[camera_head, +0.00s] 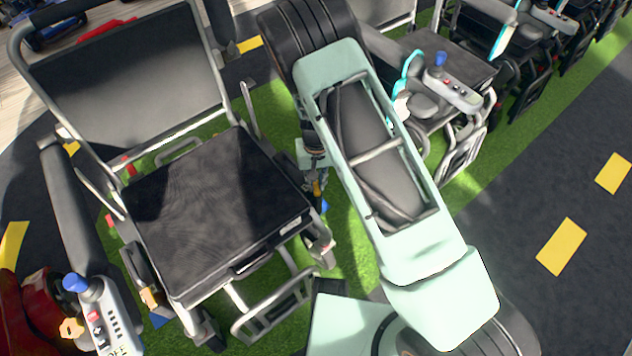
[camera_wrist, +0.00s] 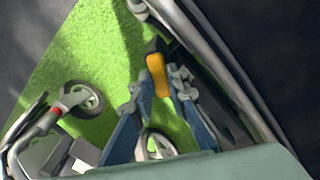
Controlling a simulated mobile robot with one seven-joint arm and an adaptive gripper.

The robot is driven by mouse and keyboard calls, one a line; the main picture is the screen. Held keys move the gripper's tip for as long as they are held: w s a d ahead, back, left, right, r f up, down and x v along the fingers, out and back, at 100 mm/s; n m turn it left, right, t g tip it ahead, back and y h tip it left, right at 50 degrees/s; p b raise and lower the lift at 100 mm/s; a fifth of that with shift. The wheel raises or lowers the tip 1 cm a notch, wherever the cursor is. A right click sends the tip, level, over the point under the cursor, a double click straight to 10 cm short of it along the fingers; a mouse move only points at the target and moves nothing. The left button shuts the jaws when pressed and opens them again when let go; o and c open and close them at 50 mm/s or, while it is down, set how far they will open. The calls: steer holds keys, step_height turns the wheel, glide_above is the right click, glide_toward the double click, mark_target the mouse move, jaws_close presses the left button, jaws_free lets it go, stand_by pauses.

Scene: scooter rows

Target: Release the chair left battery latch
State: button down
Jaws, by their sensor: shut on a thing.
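A powered wheelchair with a dark seat (camera_head: 215,205) stands at the left of the head view, its joystick armrest (camera_head: 98,315) at the lower left. An orange latch lever with a dark end (camera_wrist: 157,72) shows beside the chair's frame tubes in the wrist view. My gripper (camera_wrist: 158,92) has its two fingers on either side of the lever and is shut on it. In the head view my gripper (camera_head: 314,184) is at the seat's right side, small and partly hidden by my arm. The battery itself cannot be made out.
A second wheelchair (camera_head: 450,60) and more stand in a row at the upper right. Green turf (camera_head: 355,250) lies under the chairs, with dark floor and yellow marks (camera_head: 561,246) at the right. Chair wheels (camera_wrist: 84,97) and tubes lie close around my gripper.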

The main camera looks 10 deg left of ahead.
steer(key=shift+m, duration=0.4)
steer(key=m, duration=0.2)
steer(key=d+m+p, duration=0.1)
steer(key=m, duration=0.1)
steer(key=shift+r+m+p, duration=0.1)
steer(key=shift+m+p, duration=0.2)
steer(key=shift+s+d+m+p, duration=0.1)
steer(key=shift+m+p, duration=0.15)
steer(key=shift+m, duration=0.9)
steer(key=shift+d+m+p, duration=0.15)
steer(key=shift+m+p, duration=0.15)
steer(key=shift+m, duration=0.8)
steer(key=shift+s+d+m+p, duration=0.1)
steer(key=shift+m+p, duration=0.15)
steer(key=shift+m, duration=0.9)
steer(key=c, duration=1.9)
jaws_free()
